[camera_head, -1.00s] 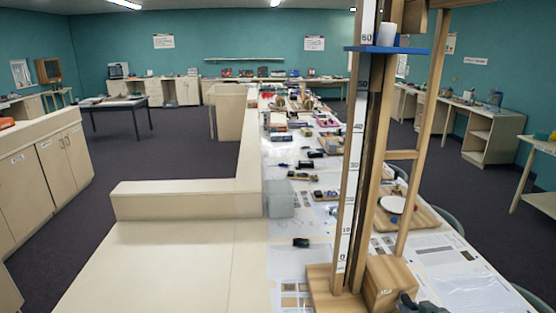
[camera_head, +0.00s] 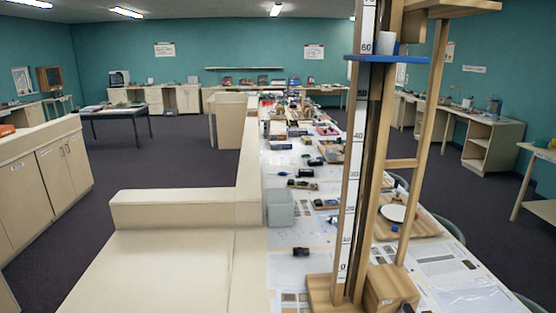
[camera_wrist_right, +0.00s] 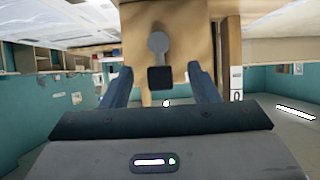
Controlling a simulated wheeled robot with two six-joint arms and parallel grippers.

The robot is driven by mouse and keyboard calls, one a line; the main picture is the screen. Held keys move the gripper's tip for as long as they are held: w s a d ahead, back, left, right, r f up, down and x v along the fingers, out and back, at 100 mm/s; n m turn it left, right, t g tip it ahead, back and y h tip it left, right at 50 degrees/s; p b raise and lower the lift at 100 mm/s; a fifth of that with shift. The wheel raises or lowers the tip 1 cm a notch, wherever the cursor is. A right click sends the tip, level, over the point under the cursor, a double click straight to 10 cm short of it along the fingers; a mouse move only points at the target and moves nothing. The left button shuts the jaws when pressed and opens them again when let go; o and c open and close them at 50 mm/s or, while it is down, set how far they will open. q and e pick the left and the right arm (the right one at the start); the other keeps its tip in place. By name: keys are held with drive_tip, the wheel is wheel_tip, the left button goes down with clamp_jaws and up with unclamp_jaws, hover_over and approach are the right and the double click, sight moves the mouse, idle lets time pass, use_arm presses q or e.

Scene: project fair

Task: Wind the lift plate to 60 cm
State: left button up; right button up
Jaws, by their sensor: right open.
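The wooden lift tower (camera_head: 352,170) stands at the near right of the long table in the head view, with a white number scale up its front. The blue lift plate (camera_head: 398,58) sits near the top, just below the 60 label and well above the 50. A white cup-like object (camera_head: 387,43) rests on it. In the right wrist view the crank has a grey arm (camera_wrist_right: 158,46) and a dark knob (camera_wrist_right: 160,78). My right gripper (camera_wrist_right: 159,68) is open, with one finger on each side of the knob and gaps showing. My left gripper is not in view.
A wooden box (camera_head: 392,288) is at the tower's foot. A white round dish (camera_head: 397,213) on a wooden tray lies behind the tower. The pale counter (camera_head: 165,265) at left is bare.

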drive_tip(key=v, duration=0.7)
idle(0.4)
